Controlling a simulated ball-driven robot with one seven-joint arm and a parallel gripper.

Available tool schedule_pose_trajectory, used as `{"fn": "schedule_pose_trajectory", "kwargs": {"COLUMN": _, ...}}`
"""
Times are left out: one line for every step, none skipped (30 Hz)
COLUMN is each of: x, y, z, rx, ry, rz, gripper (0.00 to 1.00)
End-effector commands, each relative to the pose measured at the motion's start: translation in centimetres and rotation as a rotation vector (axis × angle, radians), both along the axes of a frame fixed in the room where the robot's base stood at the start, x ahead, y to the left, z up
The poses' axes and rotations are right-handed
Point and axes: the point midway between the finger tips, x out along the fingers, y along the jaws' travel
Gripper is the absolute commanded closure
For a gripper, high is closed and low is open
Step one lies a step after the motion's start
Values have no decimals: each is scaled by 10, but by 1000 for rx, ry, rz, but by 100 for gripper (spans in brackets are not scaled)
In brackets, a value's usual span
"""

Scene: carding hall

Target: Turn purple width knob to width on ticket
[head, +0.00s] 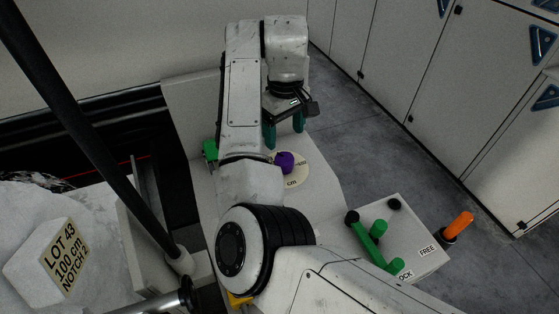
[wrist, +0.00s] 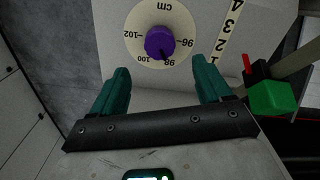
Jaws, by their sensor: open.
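The purple width knob (head: 285,162) sits on a round cream dial (head: 301,172) on a pale panel. In the wrist view the knob (wrist: 159,42) is at top centre, and the dial (wrist: 142,21) reads 96, 98, 100 and 102 with "cm". The knob's dark mark points at about 98. The ticket (head: 66,259) at lower left reads "LOT 43, 100 cm, NOTCH 2". My gripper (head: 284,133) is open and empty, beyond the knob in the head view. In the wrist view its teal fingers (wrist: 160,75) are spread either side below the knob, apart from it.
A notch scale (wrist: 233,32) marked 1 to 4 has a red pointer near 1 and a green block (wrist: 271,98). A box (head: 428,235) with green handles, labelled FREE, and an orange handle (head: 458,225) stand at right. White cabinets (head: 440,75) line the grey floor.

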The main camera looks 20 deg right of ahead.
Motion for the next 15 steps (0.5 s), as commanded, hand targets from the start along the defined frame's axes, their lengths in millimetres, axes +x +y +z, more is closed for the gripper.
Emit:
{"fn": "schedule_pose_trajectory", "kwargs": {"x": 0, "y": 0, "z": -6, "rx": 0, "ry": 2, "rz": 1, "gripper": 22}}
{"fn": "schedule_pose_trajectory", "kwargs": {"x": 0, "y": 0, "z": -10, "rx": -1, "ry": 2, "rz": 1, "gripper": 22}}
{"fn": "schedule_pose_trajectory", "kwargs": {"x": -1, "y": 0, "z": -17, "rx": 0, "ry": 4, "rz": 1, "gripper": 22}}
{"fn": "schedule_pose_trajectory", "kwargs": {"x": -1, "y": 0, "z": -23, "rx": 0, "ry": 4, "rz": 1, "gripper": 22}}
{"fn": "schedule_pose_trajectory", "kwargs": {"x": -1, "y": 0, "z": -28, "rx": 0, "ry": 4, "rz": 1, "gripper": 22}}
{"fn": "schedule_pose_trajectory", "kwargs": {"x": -1, "y": 0, "z": -36, "rx": 0, "ry": 4, "rz": 1, "gripper": 22}}
{"fn": "schedule_pose_trajectory", "kwargs": {"x": -1, "y": 0, "z": -41, "rx": 0, "ry": 3, "rz": 0, "gripper": 22}}
{"fn": "schedule_pose_trajectory", "kwargs": {"x": -1, "y": 0, "z": -47, "rx": 0, "ry": 4, "rz": 1, "gripper": 22}}
{"fn": "schedule_pose_trajectory", "kwargs": {"x": -1, "y": 0, "z": -54, "rx": 0, "ry": 4, "rz": 1, "gripper": 22}}
{"fn": "schedule_pose_trajectory", "kwargs": {"x": -1, "y": 1, "z": -60, "rx": 1, "ry": 4, "rz": 1, "gripper": 22}}
{"fn": "schedule_pose_trajectory", "kwargs": {"x": -1, "y": 1, "z": -64, "rx": 0, "ry": 3, "rz": 1, "gripper": 22}}
{"fn": "schedule_pose_trajectory", "kwargs": {"x": -1, "y": 1, "z": -70, "rx": 0, "ry": 3, "rz": 1, "gripper": 22}}
{"fn": "schedule_pose_trajectory", "kwargs": {"x": -1, "y": 0, "z": -75, "rx": 0, "ry": 2, "rz": 1, "gripper": 22}}
{"fn": "schedule_pose_trajectory", "kwargs": {"x": -1, "y": 0, "z": -79, "rx": 0, "ry": 2, "rz": 1, "gripper": 22}}
{"fn": "schedule_pose_trajectory", "kwargs": {"x": -1, "y": 0, "z": -83, "rx": 0, "ry": 3, "rz": 1, "gripper": 22}}
